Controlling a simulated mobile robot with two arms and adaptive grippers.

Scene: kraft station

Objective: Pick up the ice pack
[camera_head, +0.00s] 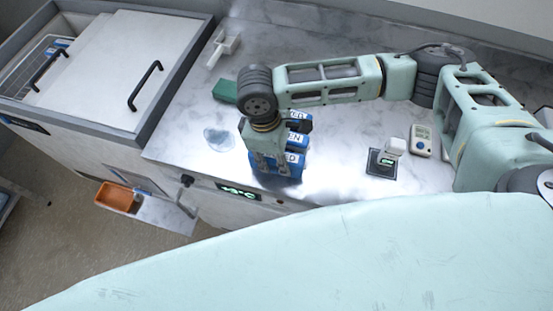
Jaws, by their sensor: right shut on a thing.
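Several blue blocks with white lettering stand in a row near the front edge of the marble counter (330,185). My right gripper (276,168) points down over the nearest blue block, which I take for the ice pack (287,169). The fingers are shut on it, and they cover part of its front. I cannot tell whether it is clear of the counter. Two more blue blocks, a middle one (298,141) and a dark-ended rear one (299,116), show just behind it. My left gripper is not in view.
A clear bluish puddle-like item (218,138) lies left of the gripper, with a green block (225,91) behind. A small scale (382,162) and a handheld meter (421,140) sit to the right. A lidded chest (110,65) stands left; an orange tray (117,197) is below.

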